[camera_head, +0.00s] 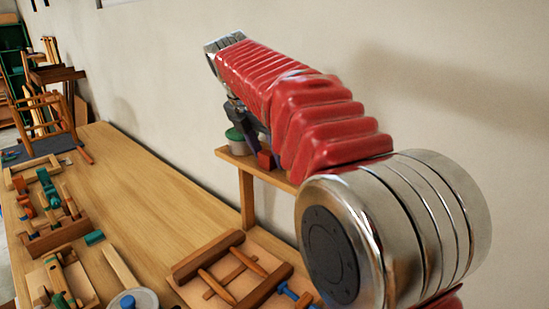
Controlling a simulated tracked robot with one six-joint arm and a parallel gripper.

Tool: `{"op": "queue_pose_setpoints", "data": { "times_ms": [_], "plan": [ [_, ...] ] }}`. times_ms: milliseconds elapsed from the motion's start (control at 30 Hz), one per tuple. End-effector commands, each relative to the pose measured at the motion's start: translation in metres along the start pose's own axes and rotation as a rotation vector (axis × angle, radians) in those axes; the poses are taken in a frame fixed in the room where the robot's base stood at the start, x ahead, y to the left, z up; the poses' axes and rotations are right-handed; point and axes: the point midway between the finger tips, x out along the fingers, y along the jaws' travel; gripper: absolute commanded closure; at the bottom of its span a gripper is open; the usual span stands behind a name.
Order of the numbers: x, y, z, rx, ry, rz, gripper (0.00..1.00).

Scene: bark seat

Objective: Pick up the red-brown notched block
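No piece can be singled out with certainty as the red-brown notched block. A small red block (265,160) sits on the raised shelf, partly behind my arm; no notch can be made out on it. Red-brown wooden bars (208,256) lie on a board at the front of the bench. My red-sleeved arm crosses the upper right and hides part of the shelf. A dark part below the sleeve, above the shelf, seems to be my gripper (238,112). It is mostly hidden, and its fingers cannot be made out.
The shelf (222,153) stands against the wall and holds a green-lidded pot (235,139). The wooden bench (140,190) is clear in its middle. Clamps and wooden parts crowd its left side. A chair frame (50,115) stands at the far end.

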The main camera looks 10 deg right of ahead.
Motion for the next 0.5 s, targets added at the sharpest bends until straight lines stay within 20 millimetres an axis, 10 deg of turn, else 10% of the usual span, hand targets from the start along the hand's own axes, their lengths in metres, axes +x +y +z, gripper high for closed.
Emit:
{"op": "queue_pose_setpoints", "data": {
  "times_ms": [500],
  "plan": [
    [0.0, 0.0001, 0.0, 0.0, 0.0, 0.0, 0.86]
  ]
}}
